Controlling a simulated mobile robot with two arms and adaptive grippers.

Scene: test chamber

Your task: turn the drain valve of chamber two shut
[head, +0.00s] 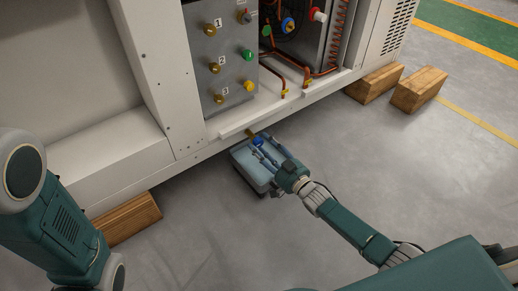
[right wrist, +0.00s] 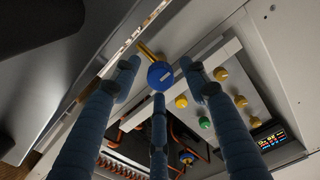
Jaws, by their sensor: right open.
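A blue round knob (head: 257,140) on a brass pipe (head: 250,133) sticks out below the chamber's lower edge; its label is not readable. My right gripper (head: 268,150) is at this knob, fingers pointing toward it. In the right wrist view the blue knob (right wrist: 160,74) is ahead, framed by the open fingers (right wrist: 160,88); I cannot tell whether they touch it. A steel panel (head: 208,35) above carries the numbers 1, 2 and 3. Beside 2 are a green knob (head: 248,56) and a brass fitting (head: 214,67). My left arm shows at the left; its gripper is out of view.
A grey-blue container (head: 248,174) stands on the floor under the right gripper. Wooden blocks (head: 130,217) lie by the chamber's base at left, and more blocks (head: 374,84) at right. Copper pipes (head: 300,85) fill the open bay.

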